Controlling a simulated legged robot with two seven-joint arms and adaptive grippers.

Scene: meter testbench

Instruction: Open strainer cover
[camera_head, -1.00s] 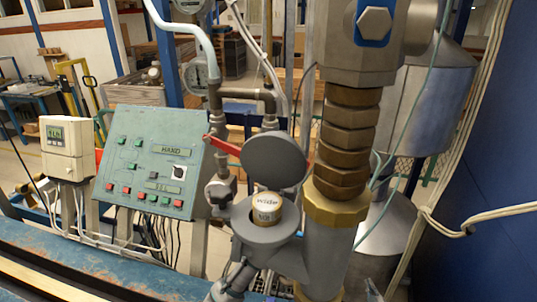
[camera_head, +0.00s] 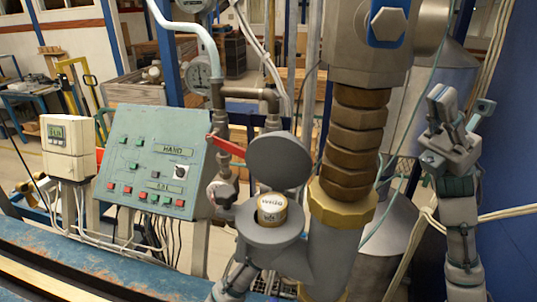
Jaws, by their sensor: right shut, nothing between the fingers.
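The strainer cover (camera_head: 279,160) is a round dark grey disc. It stands raised behind the round opening of the grey strainer body (camera_head: 258,235), so the opening is uncovered. A small cylinder with a pale printed label (camera_head: 272,208) sits in the opening, and its lower part is hidden. My right gripper (camera_head: 440,101) is at the right side of the view, pointing up, shut and empty. It is well to the right of the cover, beyond the brass pipe fittings, and touches neither.
A thick vertical pipe with brass nuts (camera_head: 353,145) stands between the strainer and my right gripper. A red lever (camera_head: 225,146) is left of the cover. A green control panel (camera_head: 155,160) and a white meter (camera_head: 68,146) stand further left. Pale cables (camera_head: 500,212) hang at the right.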

